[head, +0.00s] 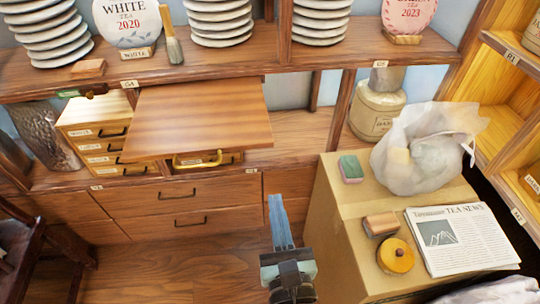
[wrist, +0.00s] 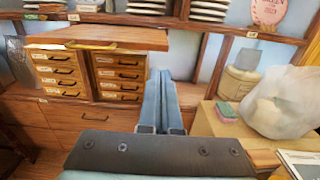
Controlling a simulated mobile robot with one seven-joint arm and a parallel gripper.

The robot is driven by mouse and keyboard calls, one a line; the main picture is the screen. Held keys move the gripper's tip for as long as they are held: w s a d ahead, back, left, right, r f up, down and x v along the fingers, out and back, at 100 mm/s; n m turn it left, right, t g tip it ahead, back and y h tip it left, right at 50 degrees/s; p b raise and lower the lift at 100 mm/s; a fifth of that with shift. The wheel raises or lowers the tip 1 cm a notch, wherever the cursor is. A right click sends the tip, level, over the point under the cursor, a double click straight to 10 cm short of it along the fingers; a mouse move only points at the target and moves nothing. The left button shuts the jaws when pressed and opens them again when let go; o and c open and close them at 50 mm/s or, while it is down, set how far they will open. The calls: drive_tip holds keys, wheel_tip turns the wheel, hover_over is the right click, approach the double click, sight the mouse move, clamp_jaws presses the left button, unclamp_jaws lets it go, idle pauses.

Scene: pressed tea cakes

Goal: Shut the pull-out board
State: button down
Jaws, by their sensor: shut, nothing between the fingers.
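The pull-out board (head: 205,118) is a flat wooden panel that sticks out from the shelf unit, above small drawers. Its brass handle (head: 198,160) is on the front edge. In the wrist view the board (wrist: 125,36) is at upper left, with its handle (wrist: 92,46) facing me. My gripper (head: 274,200) is shut and empty, its blue fingers pointing towards the shelf. It is below and to the right of the board in the head view, apart from it. In the wrist view the fingertips (wrist: 168,75) show right of the small drawers.
Small label-fronted drawers (head: 95,120) stand under and beside the board. Wide drawers (head: 178,192) are below. Plate stacks and tea cakes stand on the shelf above.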

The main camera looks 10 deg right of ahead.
sight(265, 146)
drive_tip(key=w+p, duration=0.1)
drive_tip(key=w, duration=1.1)
